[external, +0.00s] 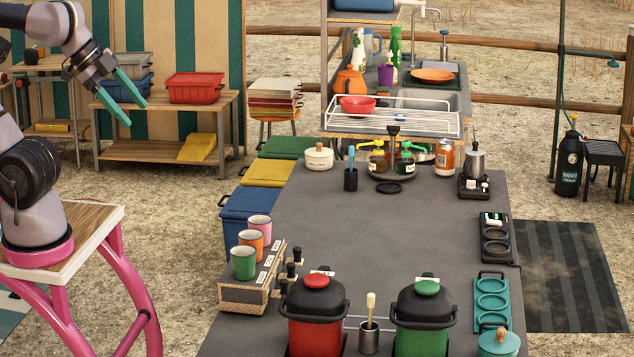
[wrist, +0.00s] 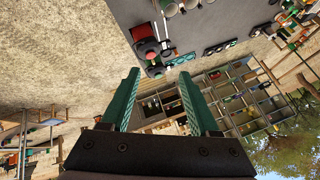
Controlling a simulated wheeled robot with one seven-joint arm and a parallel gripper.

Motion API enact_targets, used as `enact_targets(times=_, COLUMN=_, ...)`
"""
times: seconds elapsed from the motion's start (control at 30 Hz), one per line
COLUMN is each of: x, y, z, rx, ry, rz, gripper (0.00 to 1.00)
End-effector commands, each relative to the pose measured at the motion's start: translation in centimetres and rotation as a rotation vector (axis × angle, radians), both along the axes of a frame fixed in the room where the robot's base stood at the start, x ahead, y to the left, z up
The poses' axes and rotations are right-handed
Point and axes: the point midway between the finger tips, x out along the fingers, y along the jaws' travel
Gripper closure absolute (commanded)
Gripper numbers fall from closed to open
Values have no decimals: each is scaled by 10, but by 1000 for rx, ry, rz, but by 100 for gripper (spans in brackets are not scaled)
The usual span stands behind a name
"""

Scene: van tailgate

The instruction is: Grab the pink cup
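The pink cup (external: 260,227) stands upright at the back of a row of three cups on a low wooden-sided rack (external: 243,295) at the left edge of the dark grey table. The orange cup (external: 251,243) is just in front of it, and the green cup (external: 243,262) is nearest the camera. My gripper (external: 128,108) is at the upper left, high and well to the left of the cups, with its teal fingers apart and nothing between them. In the wrist view my gripper (wrist: 160,100) is also open and empty. I cannot pick out the pink cup there.
Red (external: 316,315) and green (external: 421,320) lidded pots stand right of the rack at the front. Black-knobbed taps (external: 292,270) jut from the rack's right side. Blue (external: 245,208) and yellow (external: 267,173) bins stand behind the cups. The table's middle (external: 390,230) is clear.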

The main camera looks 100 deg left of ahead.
Motion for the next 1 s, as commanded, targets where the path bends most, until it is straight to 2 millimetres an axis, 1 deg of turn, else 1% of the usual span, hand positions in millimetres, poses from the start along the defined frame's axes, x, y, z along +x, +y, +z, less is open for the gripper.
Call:
enact_targets(times=0.03, x=0, y=0, z=0, rx=0, ry=0, rz=0, gripper=16)
enact_targets(times=0.07, x=0, y=0, z=0, rx=0, ry=0, rz=0, gripper=14)
enact_targets(times=0.37, x=0, y=0, z=1, rx=0, ry=-1, rz=0, gripper=14)
enact_targets(times=0.47, x=1, y=0, z=11, rx=0, ry=-4, rz=1, gripper=14)
enact_targets(times=0.67, x=1, y=0, z=54, rx=-1, ry=-5, rz=-1, gripper=14)
enact_targets(times=0.77, x=13, y=10, z=53, rx=16, ry=-37, rz=48, gripper=14)
enact_targets(times=1.0, x=49, y=38, z=62, rx=59, ry=-146, rz=156, gripper=14)
